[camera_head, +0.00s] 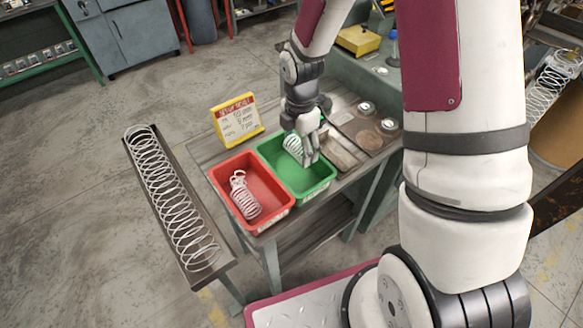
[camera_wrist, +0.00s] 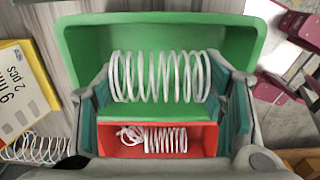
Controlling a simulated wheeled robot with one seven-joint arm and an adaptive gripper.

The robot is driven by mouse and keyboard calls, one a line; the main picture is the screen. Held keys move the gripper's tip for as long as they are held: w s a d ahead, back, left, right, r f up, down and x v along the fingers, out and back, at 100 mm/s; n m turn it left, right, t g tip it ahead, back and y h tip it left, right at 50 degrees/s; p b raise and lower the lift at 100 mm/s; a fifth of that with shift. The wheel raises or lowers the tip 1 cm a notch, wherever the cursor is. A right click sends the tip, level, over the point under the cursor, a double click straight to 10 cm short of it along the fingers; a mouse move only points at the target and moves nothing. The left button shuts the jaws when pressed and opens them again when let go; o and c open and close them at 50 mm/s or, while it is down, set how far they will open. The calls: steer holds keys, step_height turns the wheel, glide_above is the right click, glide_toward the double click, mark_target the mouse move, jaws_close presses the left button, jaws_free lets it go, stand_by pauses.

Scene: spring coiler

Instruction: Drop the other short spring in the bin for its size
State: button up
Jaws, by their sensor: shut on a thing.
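My gripper (camera_head: 307,152) points down over the green bin (camera_head: 322,187) and is shut on a pale wire short spring (camera_head: 292,146). In the wrist view this spring (camera_wrist: 160,77) lies crosswise between the two fingers, with the green bin (camera_wrist: 160,33) behind it. I cannot tell how far it is above the bin floor. The red bin (camera_head: 222,170) stands beside the green bin, on its left. Another short spring (camera_head: 243,196) lies inside the red bin, with a tangled end; it also shows in the wrist view (camera_wrist: 165,140).
A yellow-framed sign (camera_head: 237,118) stands on the bench behind the red bin. A long spring (camera_head: 170,195) lies in a narrow trough at the left. Round metal parts (camera_head: 366,107) sit on the bench right of the green bin. Open floor lies left of the trough.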

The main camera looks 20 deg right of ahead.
steer(key=shift+f+b, duration=0.3)
steer(key=shift+f, duration=0.6)
steer(key=o, duration=1.4)
steer(key=shift+c, duration=0.2)
steer(key=shift+r, duration=0.1)
step_height(320, 180, up, 12)
steer(key=shift+f, duration=0.1)
